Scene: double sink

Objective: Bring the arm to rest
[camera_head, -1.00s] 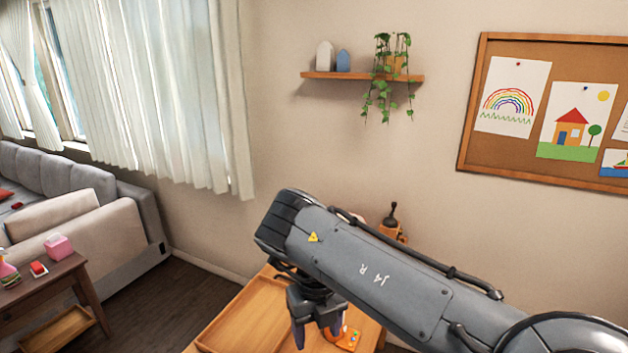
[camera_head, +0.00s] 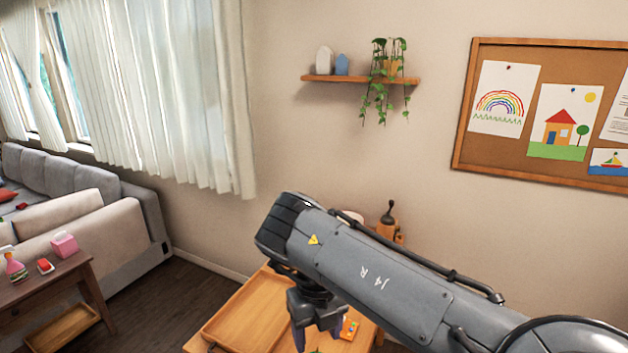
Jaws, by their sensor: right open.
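My right arm (camera_head: 380,275) reaches in from the lower right, above a wooden table. My right gripper (camera_head: 318,335) hangs down from its end, open, with its fingers pointing down. The fingertips are partly cut off by the lower picture edge. I see nothing held between the fingers. My left gripper is not in view.
Below the arm is a wooden tray (camera_head: 235,322) on the table, with a small orange toy (camera_head: 349,329) beside the gripper. A wooden grinder (camera_head: 388,225) stands behind the arm. At left are a side table (camera_head: 58,283) and a grey sofa (camera_head: 140,205). Floor between is clear.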

